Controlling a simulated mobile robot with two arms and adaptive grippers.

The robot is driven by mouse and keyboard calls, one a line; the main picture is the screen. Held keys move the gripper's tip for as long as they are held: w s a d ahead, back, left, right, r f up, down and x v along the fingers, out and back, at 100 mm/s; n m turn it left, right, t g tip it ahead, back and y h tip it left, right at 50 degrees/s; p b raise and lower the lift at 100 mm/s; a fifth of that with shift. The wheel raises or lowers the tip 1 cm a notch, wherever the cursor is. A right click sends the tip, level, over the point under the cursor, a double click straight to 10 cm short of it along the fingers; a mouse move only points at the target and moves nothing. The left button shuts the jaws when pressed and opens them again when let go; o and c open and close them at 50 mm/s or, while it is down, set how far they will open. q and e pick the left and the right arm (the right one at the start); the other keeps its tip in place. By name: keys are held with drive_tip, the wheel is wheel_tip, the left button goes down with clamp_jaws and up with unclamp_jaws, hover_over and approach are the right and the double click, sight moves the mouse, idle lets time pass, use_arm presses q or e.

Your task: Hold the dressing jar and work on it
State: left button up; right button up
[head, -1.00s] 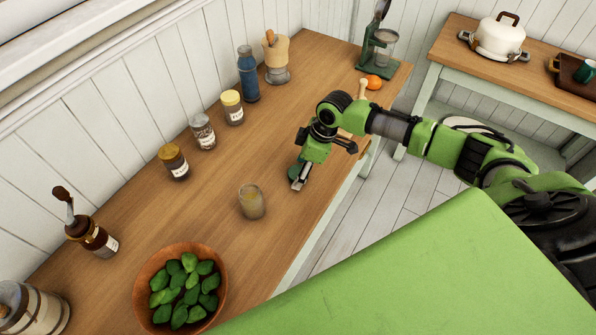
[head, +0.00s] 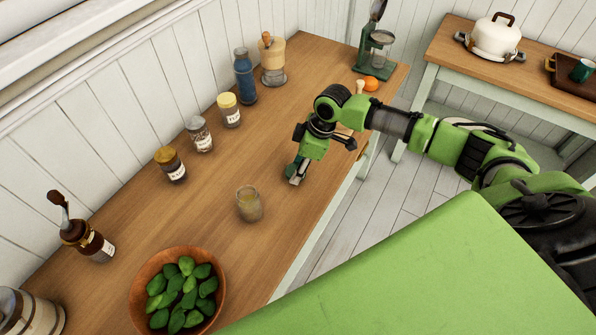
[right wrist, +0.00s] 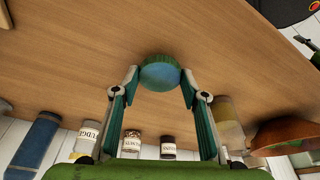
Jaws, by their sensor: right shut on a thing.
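The dressing jar (head: 249,206) is an open-topped glass jar with yellowish contents, upright on the wooden counter. It also shows in the right wrist view (right wrist: 228,122), to the right of the fingers. My right gripper (head: 294,180) is low over the counter, to the right of the jar and apart from it. In the right wrist view my right gripper (right wrist: 160,80) is shut on a round green lid (right wrist: 160,74), with one finger at each side. I cannot tell whether the lid touches the counter. My left gripper is not in view.
Several labelled jars (head: 172,165) and a blue bottle (head: 246,76) line the wall side. A wooden bowl (head: 139,288) of green fruit stands near. A green press (head: 370,55) and an orange (head: 371,84) sit at the far end. Counter around the jar is clear.

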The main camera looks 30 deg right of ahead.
drive_tip(key=s+a+r+b, duration=0.2)
drive_tip(key=s+a+r, duration=0.1)
drive_tip(key=s+r, duration=0.8)
drive_tip(key=s, duration=0.2)
drive_tip(key=shift+s+b, duration=0.35)
drive_tip(key=shift+a+r, duration=0.1)
drive_tip(key=w+a+r+m+h, duration=0.1)
drive_tip(key=w+a+r+m, duration=0.1)
drive_tip(key=w+r+m, duration=0.1)
drive_tip(key=w+a+r+m+t+h, duration=0.1)
drive_tip(key=w+a+r+m, duration=0.1)
drive_tip(key=r+m, duration=0.4)
drive_tip(key=shift+w+a+m+h, duration=0.25)
drive_tip(key=shift+w+m+h, duration=0.15)
drive_tip(key=shift+m, duration=0.4)
